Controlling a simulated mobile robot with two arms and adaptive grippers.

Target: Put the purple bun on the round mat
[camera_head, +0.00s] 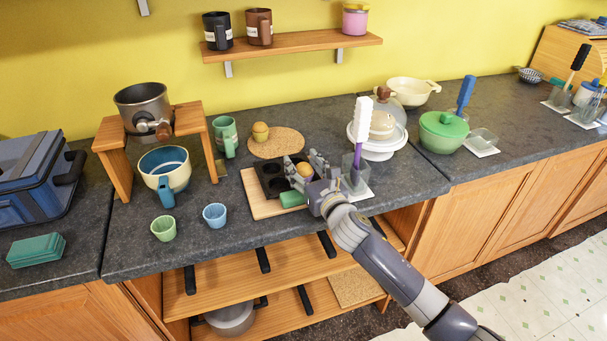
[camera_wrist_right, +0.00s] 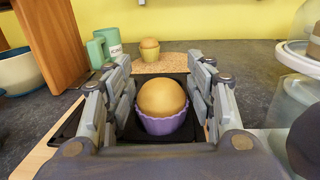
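The purple bun (camera_wrist_right: 162,108) is a golden-topped bun in a purple cup, upright at the dark muffin tin (camera_wrist_right: 70,122). In the head view the bun (camera_head: 304,170) shows between the fingers of my right gripper (camera_head: 308,168). My right gripper (camera_wrist_right: 162,95) is open, with one set of fingers on each side of the bun and narrow gaps beside it. The round cork mat (camera_head: 288,149) lies behind the tin, and a yellow bun (camera_head: 260,131) stands on its left part. The mat (camera_wrist_right: 175,65) also shows in the wrist view. My left gripper is not in view.
The tin sits on a wooden board (camera_head: 249,189) with a green item (camera_head: 292,199). A green mug (camera_head: 225,136) stands left of the mat. The mat's right part is bare.

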